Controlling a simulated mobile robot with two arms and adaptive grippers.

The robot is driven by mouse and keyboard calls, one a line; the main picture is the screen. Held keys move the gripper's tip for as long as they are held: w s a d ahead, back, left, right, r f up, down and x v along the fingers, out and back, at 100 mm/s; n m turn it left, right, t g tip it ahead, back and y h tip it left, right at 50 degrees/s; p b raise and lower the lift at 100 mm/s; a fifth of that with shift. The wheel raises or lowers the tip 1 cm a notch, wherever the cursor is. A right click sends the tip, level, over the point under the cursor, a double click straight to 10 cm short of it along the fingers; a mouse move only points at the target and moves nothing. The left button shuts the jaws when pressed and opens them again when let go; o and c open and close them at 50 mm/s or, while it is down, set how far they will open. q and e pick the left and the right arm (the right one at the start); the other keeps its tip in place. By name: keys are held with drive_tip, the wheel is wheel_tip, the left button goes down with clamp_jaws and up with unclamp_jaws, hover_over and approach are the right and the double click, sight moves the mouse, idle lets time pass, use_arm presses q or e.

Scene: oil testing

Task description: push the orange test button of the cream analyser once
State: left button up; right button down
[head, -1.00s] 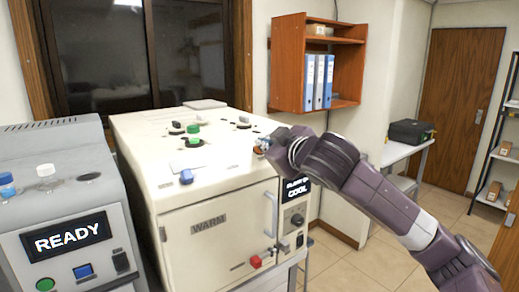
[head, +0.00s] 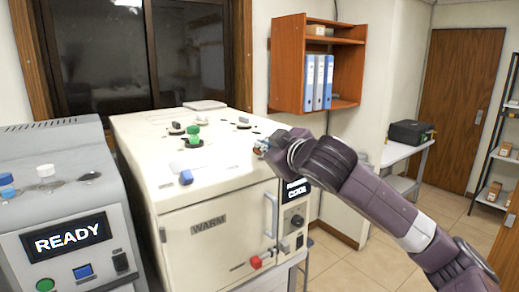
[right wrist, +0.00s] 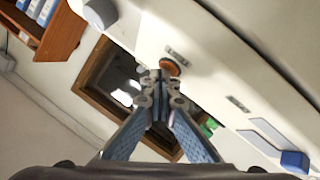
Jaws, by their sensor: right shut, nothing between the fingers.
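The cream analyser (head: 167,220) stands in the middle of the head view, with a door marked WARM on its front. Its orange test button (right wrist: 170,67) shows in the right wrist view, set in the cream top beside a small label. My right gripper (right wrist: 155,78) is shut and empty, its fingertips just short of or at the button's edge; I cannot tell if they touch. In the head view the right gripper (head: 262,147) is over the top's right edge and hides the button. My left gripper is not in view.
A green-capped item (head: 193,132), dark round fittings and a blue part (head: 186,177) are on the analyser's top. A grey machine (head: 40,215) reading READY stands close on the left. An orange-brown wall shelf (head: 289,50) with blue binders hangs behind the right gripper.

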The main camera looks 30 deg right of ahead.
drive_tip(key=shift+s+r+p, duration=0.4)
drive_tip(key=shift+s+r, duration=0.05)
drive_tip(key=shift+r, duration=0.15)
drive_tip(key=shift+r, duration=0.1)
drive_tip(key=shift+s+d+r+p, duration=0.15)
drive_tip(key=shift+s+r+p, duration=0.15)
drive_tip(key=shift+r+p, duration=0.3)
drive_tip(key=s+r+p, duration=0.1)
drive_tip(key=s+r, duration=0.1)
drive_tip(key=shift+s+r+p, duration=0.1)
drive_tip(key=shift+r+p, duration=0.2)
drive_tip(key=shift+r, duration=0.05)
